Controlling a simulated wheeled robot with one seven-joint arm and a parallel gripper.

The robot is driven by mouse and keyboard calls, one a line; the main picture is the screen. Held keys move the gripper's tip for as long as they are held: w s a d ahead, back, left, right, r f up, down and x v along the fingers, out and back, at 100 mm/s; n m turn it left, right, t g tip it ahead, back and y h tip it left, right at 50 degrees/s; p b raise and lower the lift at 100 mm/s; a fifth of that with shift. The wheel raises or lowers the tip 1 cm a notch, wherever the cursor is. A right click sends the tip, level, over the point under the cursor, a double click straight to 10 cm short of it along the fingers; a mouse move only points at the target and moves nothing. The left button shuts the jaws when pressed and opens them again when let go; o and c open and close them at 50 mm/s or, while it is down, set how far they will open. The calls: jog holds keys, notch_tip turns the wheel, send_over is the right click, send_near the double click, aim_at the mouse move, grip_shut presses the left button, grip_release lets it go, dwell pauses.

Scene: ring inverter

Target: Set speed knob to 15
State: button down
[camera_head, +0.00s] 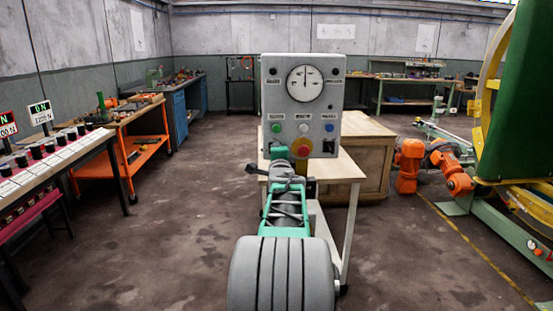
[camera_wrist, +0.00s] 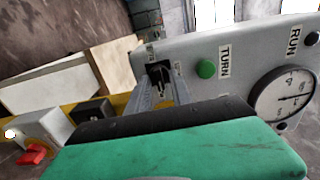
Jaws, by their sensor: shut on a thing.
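The grey control panel (camera_head: 330,113) stands upright ahead of me. Its round white dial (camera_head: 304,83) has a needle pointing about straight up; the dial also shows at the right edge of the wrist view (camera_wrist: 286,95). My gripper (camera_wrist: 160,88) is at the panel's lower left, its grey fingers shut on a small black knob (camera_wrist: 158,72). I take this for the speed knob; its label is too small to read. In the head view my arm hides the knob. A green button (camera_wrist: 206,69) labelled TURN sits beside it.
Green, white (camera_head: 303,128) and blue (camera_head: 329,128) buttons sit above a red knob (camera_head: 301,147) on the panel. A black switch (camera_head: 329,147) is to its right. Floor (camera_head: 180,220) on the left is open.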

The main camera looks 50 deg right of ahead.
jog(key=shift+f+m+b, duration=0.15)
jog(key=shift+m+b, duration=0.25)
jog(key=shift+m, duration=0.6)
jog(key=c, duration=1.5)
grip_release()
jog(key=v, duration=0.8)
jog(key=shift+d, duration=0.1)
